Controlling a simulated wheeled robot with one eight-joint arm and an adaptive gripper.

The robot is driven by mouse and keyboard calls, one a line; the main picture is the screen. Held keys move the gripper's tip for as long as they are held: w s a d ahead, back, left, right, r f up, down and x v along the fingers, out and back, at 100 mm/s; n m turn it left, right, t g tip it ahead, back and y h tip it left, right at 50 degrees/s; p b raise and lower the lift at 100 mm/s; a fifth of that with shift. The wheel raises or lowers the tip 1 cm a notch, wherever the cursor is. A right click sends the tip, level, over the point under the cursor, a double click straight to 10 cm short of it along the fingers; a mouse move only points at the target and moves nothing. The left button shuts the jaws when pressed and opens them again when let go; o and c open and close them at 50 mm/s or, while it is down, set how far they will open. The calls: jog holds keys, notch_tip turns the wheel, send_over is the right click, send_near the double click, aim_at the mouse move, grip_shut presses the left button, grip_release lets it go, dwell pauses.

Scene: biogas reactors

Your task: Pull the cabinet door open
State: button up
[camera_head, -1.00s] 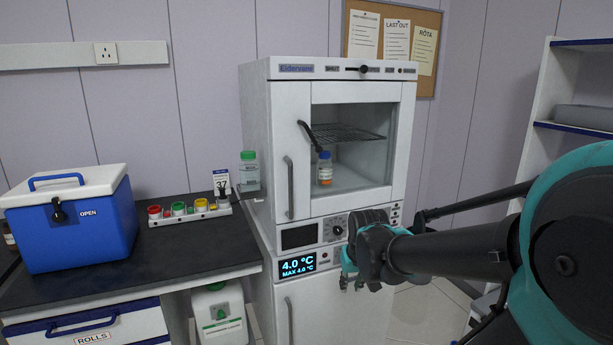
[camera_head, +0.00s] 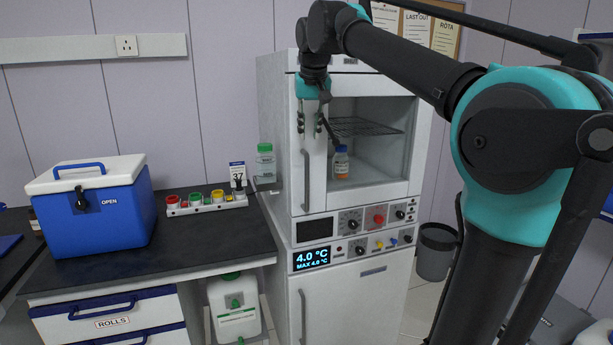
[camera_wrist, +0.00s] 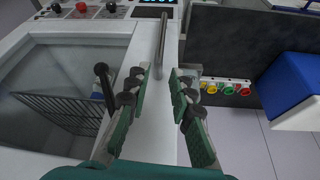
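The white cabinet's upper door (camera_head: 312,165) has a glass window and looks shut. A grey vertical bar handle (camera_head: 306,178) runs along its left side. A black lever (camera_head: 331,130) slants down across the window's left edge. My gripper (camera_head: 309,128) points down in front of the upper left of the door, above the handle. In the wrist view my gripper (camera_wrist: 161,82) is open and empty, its fingers spread over the white door panel. The handle (camera_wrist: 161,46) lies just beyond the fingertips, roughly centred, and the lever (camera_wrist: 104,84) is beside the left finger.
Inside the window are a wire shelf (camera_head: 365,127) and an orange-labelled bottle (camera_head: 341,163). A lower door (camera_head: 350,300) sits under the control panel (camera_head: 375,222).

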aim_at(306, 174)
jog(key=x, duration=1.7)
jog(key=shift+d+f, duration=0.1)
jog(key=shift+f, duration=0.05)
jog(key=shift+c, duration=0.5)
grip_shut()
